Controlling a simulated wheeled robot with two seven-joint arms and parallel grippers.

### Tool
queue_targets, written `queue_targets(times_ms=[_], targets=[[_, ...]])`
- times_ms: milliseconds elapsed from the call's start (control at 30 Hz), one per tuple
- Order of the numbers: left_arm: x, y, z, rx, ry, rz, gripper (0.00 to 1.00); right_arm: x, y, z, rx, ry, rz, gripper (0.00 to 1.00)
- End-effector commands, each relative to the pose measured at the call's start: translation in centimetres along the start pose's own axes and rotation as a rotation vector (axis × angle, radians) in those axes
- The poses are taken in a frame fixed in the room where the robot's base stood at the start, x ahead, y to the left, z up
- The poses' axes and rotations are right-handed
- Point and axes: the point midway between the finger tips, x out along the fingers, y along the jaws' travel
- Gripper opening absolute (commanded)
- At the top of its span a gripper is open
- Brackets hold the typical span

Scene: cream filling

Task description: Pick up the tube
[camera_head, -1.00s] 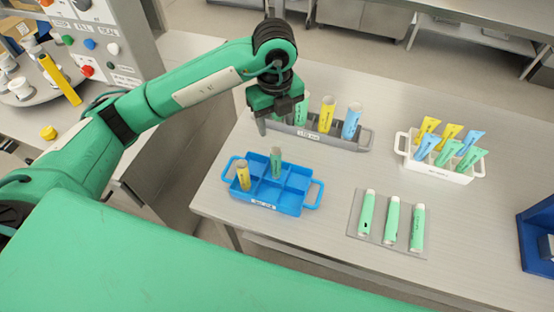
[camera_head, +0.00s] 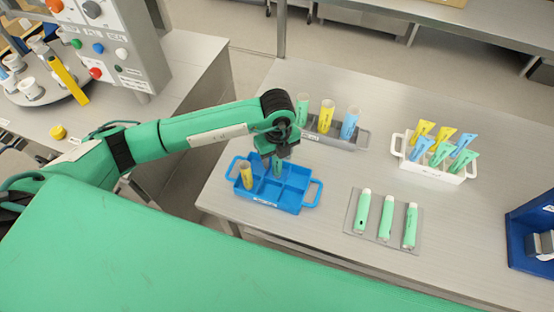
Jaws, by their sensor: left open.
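A green tube (camera_head: 278,167) stands upright in a back compartment of the blue crate (camera_head: 300,207), partly hidden by my left gripper (camera_head: 275,157). My left gripper is open and points down at the top of this tube; I cannot tell whether its fingers are around it or just above. A yellow tube (camera_head: 247,175) stands in the crate's left part. Behind, a grey rack (camera_head: 363,140) holds a green (camera_head: 302,110), a yellow (camera_head: 326,116) and a blue tube (camera_head: 349,123). My right gripper is not in view.
A white crate (camera_head: 440,170) with several sealed tubes stands at the right. Three green tubes lie on a grey plate (camera_head: 375,235). A dark blue bin (camera_head: 515,235) is at the right edge. A machine with a turntable (camera_head: 50,92) stands at the left.

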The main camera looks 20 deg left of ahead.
Motion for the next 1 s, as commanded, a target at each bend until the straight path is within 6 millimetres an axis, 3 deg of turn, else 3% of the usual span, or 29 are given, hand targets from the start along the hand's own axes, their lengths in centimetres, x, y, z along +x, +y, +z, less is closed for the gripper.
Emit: queue_targets(times_ms=[300,533,1000], targets=[[0.6,0.0,0.0,0.001,0.000,-0.001,0.50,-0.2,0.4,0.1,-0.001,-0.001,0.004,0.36],[0.6,0.0,0.0,0.001,0.000,-0.001,0.05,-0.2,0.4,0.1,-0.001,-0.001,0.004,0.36],[-0.5,-0.1,0.1,0.000,-0.001,-0.003,0.05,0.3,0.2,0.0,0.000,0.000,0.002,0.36]])
